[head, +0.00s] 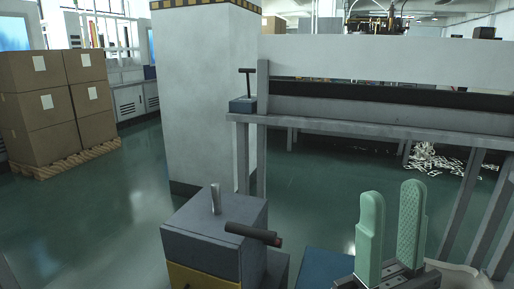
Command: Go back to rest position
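My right gripper (390,200) is at the lower right of the head view, with two pale green fingers pointing up. A gap shows between the fingers and nothing is seen in it, so it is open. My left gripper is not in view. A grey block-shaped device (214,229) stands at the bottom centre, left of my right gripper and apart from it. It has an upright metal pin (215,198), a dark handle (253,234) on its right side and a yellow lower part (200,277). No cup is seen.
A blue surface (325,268) lies between the device and my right gripper. A pale rim (460,273) shows behind the gripper. A grey frame (350,124) with a T-handled device (243,104) stands beyond, beside a wide pillar (208,95). Stacked cartons (45,100) stand on a pallet at left.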

